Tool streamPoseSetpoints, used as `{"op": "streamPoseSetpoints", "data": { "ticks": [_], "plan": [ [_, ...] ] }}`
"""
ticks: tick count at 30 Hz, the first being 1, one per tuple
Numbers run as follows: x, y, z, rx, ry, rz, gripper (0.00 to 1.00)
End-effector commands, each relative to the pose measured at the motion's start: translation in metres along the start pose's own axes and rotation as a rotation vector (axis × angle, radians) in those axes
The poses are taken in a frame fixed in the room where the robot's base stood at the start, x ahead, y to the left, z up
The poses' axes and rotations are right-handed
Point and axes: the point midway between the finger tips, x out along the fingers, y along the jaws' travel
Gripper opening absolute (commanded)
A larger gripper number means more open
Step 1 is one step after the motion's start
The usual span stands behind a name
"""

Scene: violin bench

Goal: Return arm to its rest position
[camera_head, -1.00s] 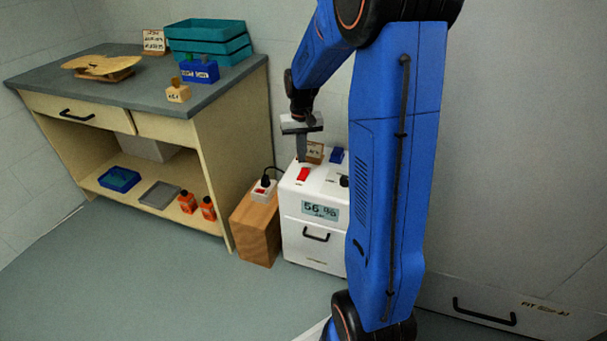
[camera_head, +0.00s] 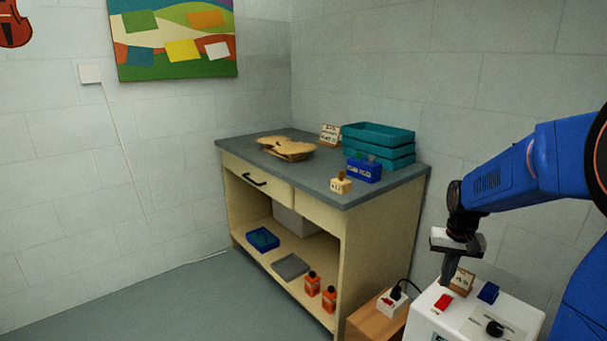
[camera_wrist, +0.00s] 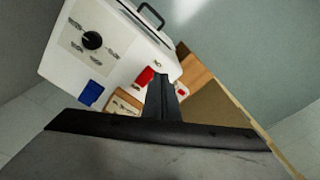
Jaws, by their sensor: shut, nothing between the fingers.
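My gripper (camera_head: 448,270) hangs from my blue arm at the right of the head view, pointing down above the white machine (camera_head: 424,318). Its fingers are together with nothing between them. In the wrist view the closed fingers (camera_wrist: 161,98) show in front of the white machine (camera_wrist: 112,68). The red switch (camera_wrist: 144,77), the blue block (camera_wrist: 91,93) and the black knob (camera_wrist: 92,40) on the machine are near the fingers. I cannot tell the exact height of the fingertips above the machine.
A workbench (camera_head: 375,190) stands left of my gripper, with teal trays (camera_head: 378,139), a violin body (camera_head: 286,147) and a blue holder (camera_head: 363,171) on top. Orange bottles (camera_head: 329,298) stand on its lower shelf. A wooden box (camera_head: 372,325) with a power strip (camera_head: 391,303) is beside the machine.

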Motion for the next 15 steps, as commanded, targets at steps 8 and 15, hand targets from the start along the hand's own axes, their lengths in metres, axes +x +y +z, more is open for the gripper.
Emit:
{"op": "streamPoseSetpoints", "data": {
  "ticks": [8,15],
  "plan": [
    [-0.048,-0.02,0.062,-0.074,0.08,-0.011,0.0],
    [-0.076,-0.031,0.117,-0.135,0.145,-0.023,0.0]
  ]
}}
